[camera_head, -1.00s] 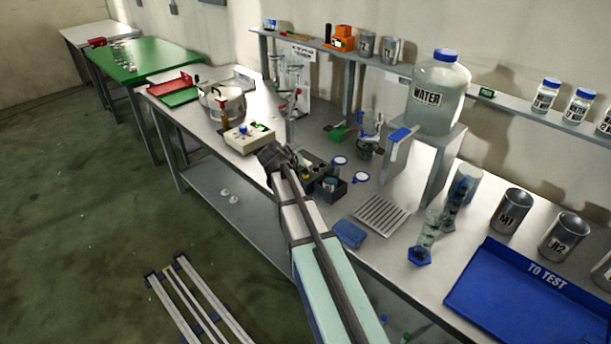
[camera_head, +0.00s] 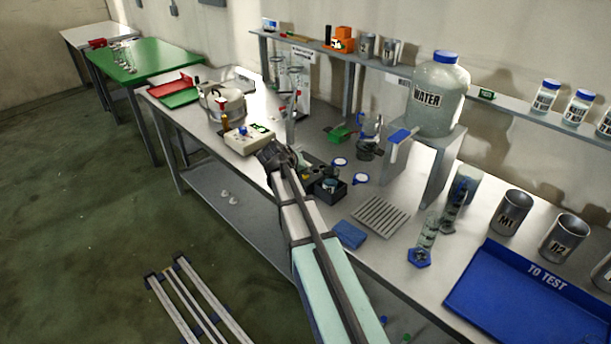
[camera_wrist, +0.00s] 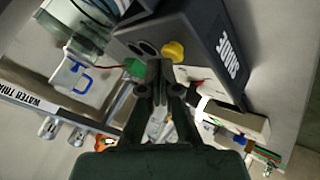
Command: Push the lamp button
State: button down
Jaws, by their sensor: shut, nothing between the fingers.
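I cannot tell for sure which part is the lamp button. A pale control box (camera_head: 250,138) with a blue knob and a green display stands on the bench, just beyond my gripper (camera_head: 272,155). In the wrist view my gripper (camera_wrist: 157,68) is shut and empty. Its fingertips appear close to a yellow round knob (camera_wrist: 173,52) by a dark grey box (camera_wrist: 205,45) with lettering; whether they touch is unclear. A pale box (camera_wrist: 235,120) with red and blue parts lies to the right. My arm hides part of the bench.
A metal pot (camera_head: 222,104) stands behind the control box. Glassware (camera_head: 290,85) rises to its right. A small dark caddy (camera_head: 329,188) stands right of my arm. A large water jar (camera_head: 438,92) sits on a raised stand. A blue tray (camera_head: 530,298) lies at the lower right.

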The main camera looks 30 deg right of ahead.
aim_at(304, 176)
jog(key=shift+r+p, duration=1.35)
jog(key=shift+r, duration=1.65)
